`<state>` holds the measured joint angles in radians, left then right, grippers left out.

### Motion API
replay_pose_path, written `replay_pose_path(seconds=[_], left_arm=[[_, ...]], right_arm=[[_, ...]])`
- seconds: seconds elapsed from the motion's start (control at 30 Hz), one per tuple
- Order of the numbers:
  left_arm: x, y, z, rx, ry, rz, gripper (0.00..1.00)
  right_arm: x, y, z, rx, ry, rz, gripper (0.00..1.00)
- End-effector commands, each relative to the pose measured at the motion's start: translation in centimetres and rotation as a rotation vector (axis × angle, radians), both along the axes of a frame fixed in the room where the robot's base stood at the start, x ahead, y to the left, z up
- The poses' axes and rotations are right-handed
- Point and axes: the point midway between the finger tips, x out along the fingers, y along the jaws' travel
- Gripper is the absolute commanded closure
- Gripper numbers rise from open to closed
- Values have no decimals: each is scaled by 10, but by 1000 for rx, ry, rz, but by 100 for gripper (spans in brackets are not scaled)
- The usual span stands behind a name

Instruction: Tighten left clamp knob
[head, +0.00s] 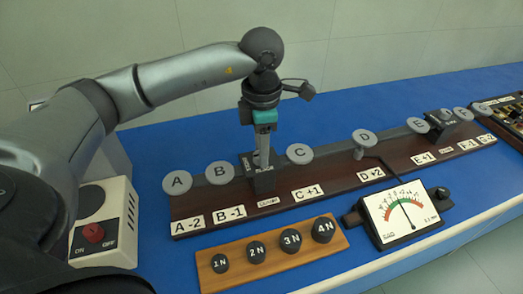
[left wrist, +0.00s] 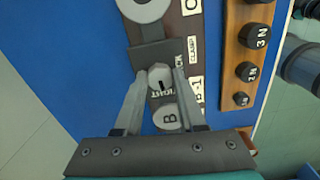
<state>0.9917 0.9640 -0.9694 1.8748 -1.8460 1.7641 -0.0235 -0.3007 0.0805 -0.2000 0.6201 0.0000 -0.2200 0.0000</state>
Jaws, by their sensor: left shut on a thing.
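The left clamp (head: 264,182) is a dark block on the long brown board (head: 330,178), between discs B and C. In the left wrist view it shows as a dark grey block (left wrist: 158,54). Its small round pale knob (left wrist: 160,77), with a dark mark on it, sits between the fingertips. My left gripper (head: 262,160) reaches down from above onto the clamp, its fingers shut on the knob. In the head view the fingers hide the knob. The left wrist view shows both fingers (left wrist: 162,76) beside it. My right gripper is not in view.
Discs B (head: 220,172) and C (head: 299,153) stand close on either side. A meter (head: 403,212), a wooden strip of several weights (head: 225,274) and a switch box (head: 115,215) stand nearby. The right clamp (head: 440,123) is farther right. Blue table (head: 155,140) is clear behind the board.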

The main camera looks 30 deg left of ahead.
Motion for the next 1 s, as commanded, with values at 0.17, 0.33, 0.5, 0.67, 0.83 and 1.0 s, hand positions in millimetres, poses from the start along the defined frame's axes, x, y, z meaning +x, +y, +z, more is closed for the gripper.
replay_pose_path(seconds=[0.17, 0.33, 0.5, 0.67, 0.83, 1.0], left_arm=[[0, 0, 1, 0, -3, -68, 100], [0, 0, 1, 0, -3, -100, 100], [0, 0, 1, -1, -4, -111, 100], [0, 0, 1, -1, -4, -111, 100], [0, 0, 1, -1, -4, -111, 56], [0, 0, 1, 0, -3, -110, 37]], right_arm=[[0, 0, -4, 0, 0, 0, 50], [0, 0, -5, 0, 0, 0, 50], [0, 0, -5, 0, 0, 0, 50], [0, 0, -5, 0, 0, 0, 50], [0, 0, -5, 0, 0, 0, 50], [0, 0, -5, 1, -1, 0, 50]])
